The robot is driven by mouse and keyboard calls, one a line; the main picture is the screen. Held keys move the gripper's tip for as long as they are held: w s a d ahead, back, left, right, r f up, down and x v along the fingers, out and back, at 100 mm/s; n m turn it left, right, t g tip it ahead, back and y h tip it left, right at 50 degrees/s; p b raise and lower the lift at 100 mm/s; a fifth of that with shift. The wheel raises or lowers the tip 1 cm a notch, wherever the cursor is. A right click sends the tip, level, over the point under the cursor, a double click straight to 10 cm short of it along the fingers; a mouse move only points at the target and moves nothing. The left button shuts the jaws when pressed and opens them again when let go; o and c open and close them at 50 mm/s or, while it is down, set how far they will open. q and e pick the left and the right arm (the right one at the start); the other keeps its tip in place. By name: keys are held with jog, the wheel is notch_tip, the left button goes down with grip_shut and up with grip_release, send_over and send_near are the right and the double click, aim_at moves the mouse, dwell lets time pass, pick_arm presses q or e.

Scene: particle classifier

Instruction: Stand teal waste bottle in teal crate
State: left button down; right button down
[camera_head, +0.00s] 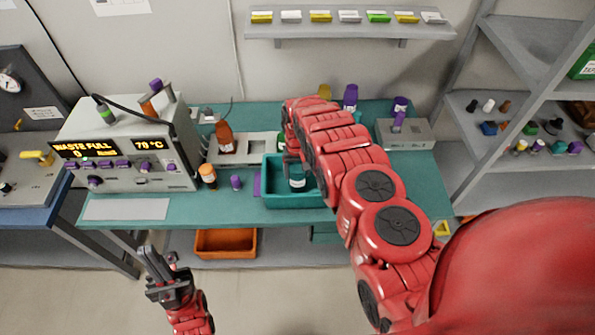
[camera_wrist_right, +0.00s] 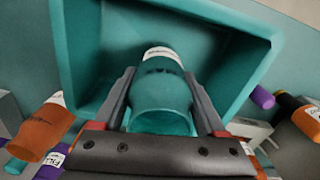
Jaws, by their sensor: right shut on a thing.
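The teal crate (camera_head: 283,201) stands on the bench in the middle of the head view; its wall also shows in the right wrist view (camera_wrist_right: 80,60). The teal waste bottle (camera_wrist_right: 160,100) is between the fingers of my right gripper (camera_wrist_right: 165,105), which is shut on it. In the head view the bottle (camera_head: 297,180) shows with its white label over the crate's inside, partly hidden by my right arm. I cannot tell whether its base touches the crate floor. My left gripper (camera_head: 162,270) is in front of the bench, apart from everything, its jaws unclear.
An orange bottle (camera_head: 208,175) and a purple cap (camera_head: 236,183) stand left of the crate. A brown bottle (camera_head: 225,136) stands behind them. A grey machine (camera_head: 140,130) with a waste-full display is further left. An orange bin (camera_head: 225,243) is below the bench.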

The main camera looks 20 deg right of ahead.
jog(key=shift+f, duration=0.3)
jog(key=shift+f, duration=0.15)
jog(key=shift+c, duration=2)
grip_release()
jog(key=shift+f, duration=0.15)
jog(key=o, duration=0.4)
jog(key=shift+s, duration=0.1)
jog(key=shift+r, duration=0.25)
jog(key=shift+r, duration=0.1)
